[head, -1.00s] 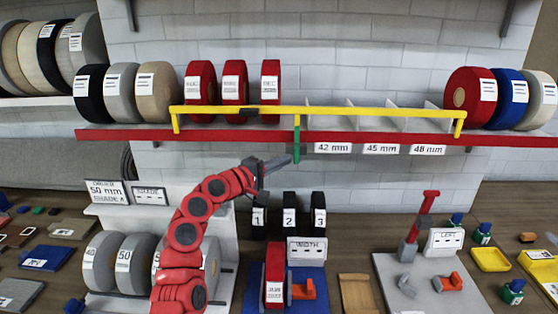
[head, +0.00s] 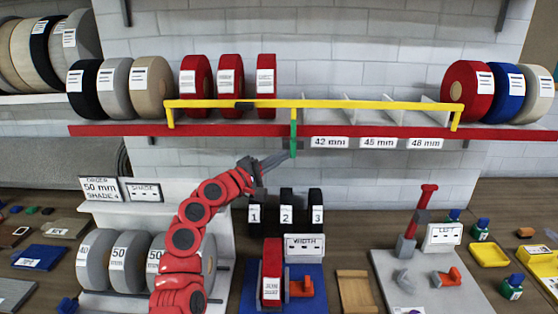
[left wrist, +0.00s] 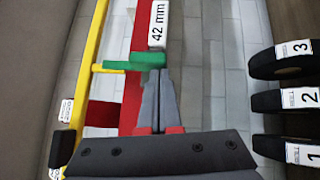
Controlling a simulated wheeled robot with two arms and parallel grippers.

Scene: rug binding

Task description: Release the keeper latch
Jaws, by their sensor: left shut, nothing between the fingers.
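The keeper latch is a green upright piece (head: 294,138) hanging from the yellow bar (head: 345,106) in front of the red shelf edge (head: 220,131). In the left wrist view the green latch (left wrist: 148,60) lies just beyond my fingertips. My left gripper (head: 287,154) is shut and empty, its tips at the latch's lower end. It also shows in the left wrist view (left wrist: 158,76), with both fingers together; whether they touch the latch I cannot tell. My right gripper is not in view.
Red rolls (head: 230,86) stand behind the bar at left; more rolls stand at right. The bays behind the 42 mm label (head: 329,143) look empty. Below are black numbered rolls (head: 286,208) and a red upright lever (head: 422,210) on a grey plate.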

